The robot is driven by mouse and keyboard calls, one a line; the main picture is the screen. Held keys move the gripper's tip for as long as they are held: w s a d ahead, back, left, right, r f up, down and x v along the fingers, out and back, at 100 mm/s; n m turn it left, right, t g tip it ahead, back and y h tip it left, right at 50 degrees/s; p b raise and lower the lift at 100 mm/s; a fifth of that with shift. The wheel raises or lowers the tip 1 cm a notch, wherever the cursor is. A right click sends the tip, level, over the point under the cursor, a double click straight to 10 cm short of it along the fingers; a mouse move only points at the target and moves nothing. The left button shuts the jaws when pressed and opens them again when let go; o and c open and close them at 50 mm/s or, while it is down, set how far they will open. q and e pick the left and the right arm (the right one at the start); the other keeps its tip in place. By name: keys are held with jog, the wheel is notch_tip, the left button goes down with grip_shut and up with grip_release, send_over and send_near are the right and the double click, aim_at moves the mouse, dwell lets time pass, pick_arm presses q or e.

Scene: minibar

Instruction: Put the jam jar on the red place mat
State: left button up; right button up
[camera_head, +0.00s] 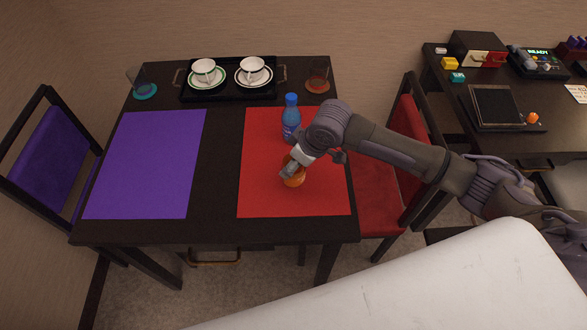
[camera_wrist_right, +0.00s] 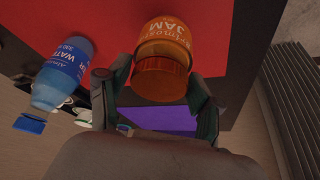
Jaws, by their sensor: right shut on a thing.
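The orange jam jar (camera_head: 294,178) is at the red place mat (camera_head: 265,195) in the head view, in front of the water bottle. I cannot tell whether its base touches the mat. My right gripper (camera_head: 292,166) reaches in from the right and is shut on the jar, partly covering it. In the right wrist view the jar (camera_wrist_right: 163,50) with its "JAM" label sits between the two fingers (camera_wrist_right: 155,92), with the red mat (camera_wrist_right: 110,22) behind it. My left gripper is in neither view.
A blue water bottle (camera_head: 291,117) stands on the mat's back part, close to my right gripper. Behind are a black tray (camera_head: 228,94) with two cups, and a glass on a coaster (camera_head: 317,85). A purple mat (camera_head: 148,165) lies clear at left.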

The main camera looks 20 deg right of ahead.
jog(key=shift+a+f+p, duration=0.1)
jog(key=shift+f+p, duration=0.2)
jog(key=shift+f, duration=1.8)
jog(key=o, duration=1.3)
jog(key=shift+f, duration=0.1)
jog(key=shift+c, duration=0.2)
jog(key=v, duration=1.2)
